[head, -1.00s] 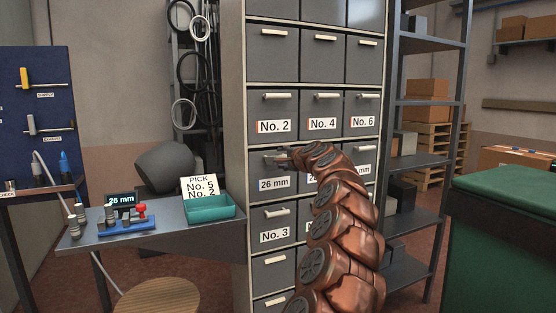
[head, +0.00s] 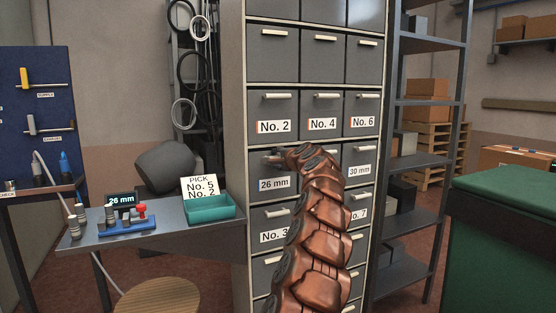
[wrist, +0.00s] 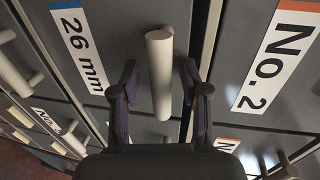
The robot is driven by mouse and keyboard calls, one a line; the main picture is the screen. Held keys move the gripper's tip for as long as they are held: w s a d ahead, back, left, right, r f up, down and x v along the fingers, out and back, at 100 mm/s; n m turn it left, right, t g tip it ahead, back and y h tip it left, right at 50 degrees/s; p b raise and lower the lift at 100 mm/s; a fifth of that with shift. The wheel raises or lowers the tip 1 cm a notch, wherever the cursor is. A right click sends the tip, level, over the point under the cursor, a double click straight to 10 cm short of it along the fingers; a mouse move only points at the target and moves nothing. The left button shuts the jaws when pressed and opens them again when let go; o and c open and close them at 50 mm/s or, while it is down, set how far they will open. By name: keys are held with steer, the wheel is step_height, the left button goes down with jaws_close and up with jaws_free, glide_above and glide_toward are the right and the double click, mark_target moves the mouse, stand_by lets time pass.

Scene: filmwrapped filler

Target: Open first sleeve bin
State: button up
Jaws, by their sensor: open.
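The grey bin labelled "26 mm" (head: 263,171) is shut in the cabinet, below the No. 2 bin. It fills the left of the wrist view, with its label (wrist: 80,48) turned sideways. Its pale bar handle (wrist: 160,85) lies between the two fingers of my gripper (wrist: 160,70), with a gap to each finger. My gripper (head: 276,157) is open at the upper part of this bin front in the head view, where it covers the handle. The 30 mm bin (head: 359,184) is shut to the right. My arm hides the bin between them.
Bins No. 2 (head: 273,108), No. 4 (head: 321,106) and No. 6 (head: 361,105) are shut in the row above. A bench with a teal tray (head: 210,211), a pick card (head: 199,187) and a 26 mm display (head: 122,199) stands left. A green-topped cabinet (head: 505,190) stands right.

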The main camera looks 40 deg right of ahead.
steer(key=shift+c, duration=0.4)
jaws_close()
